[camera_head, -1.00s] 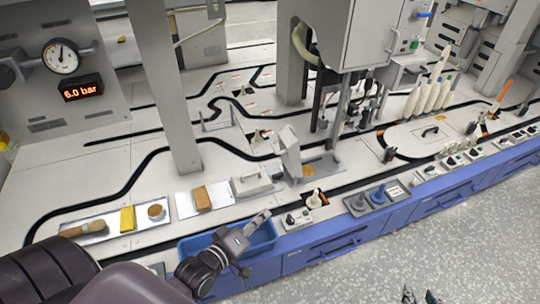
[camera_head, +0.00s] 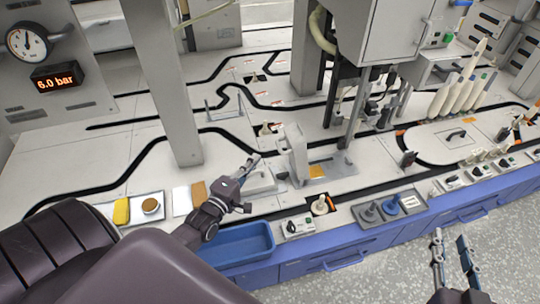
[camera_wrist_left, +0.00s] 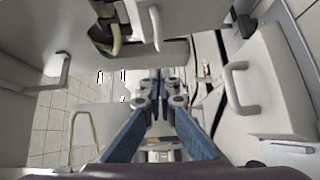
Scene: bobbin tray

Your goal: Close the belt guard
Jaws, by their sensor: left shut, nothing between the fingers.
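A light grey upright panel (camera_head: 293,155), which looks like the belt guard standing open, rises at the left edge of a flat grey plate (camera_head: 338,168). My left gripper (camera_head: 253,160) is shut and empty, just left of the panel and above a low white cover with a handle (camera_head: 262,182). I cannot tell whether it touches either. In the left wrist view its blue fingers (camera_wrist_left: 160,78) are together, with a white handled panel (camera_wrist_left: 262,95) to their right. My right gripper (camera_head: 451,240) is open and empty at the lower right, over the floor.
A blue bin (camera_head: 238,245) sits at the front edge below my left arm. A grey post (camera_head: 160,80) stands behind it. The machine column (camera_head: 350,110) is right of the panel. A switch box (camera_head: 297,224) and a tool tray (camera_head: 388,207) lie along the front.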

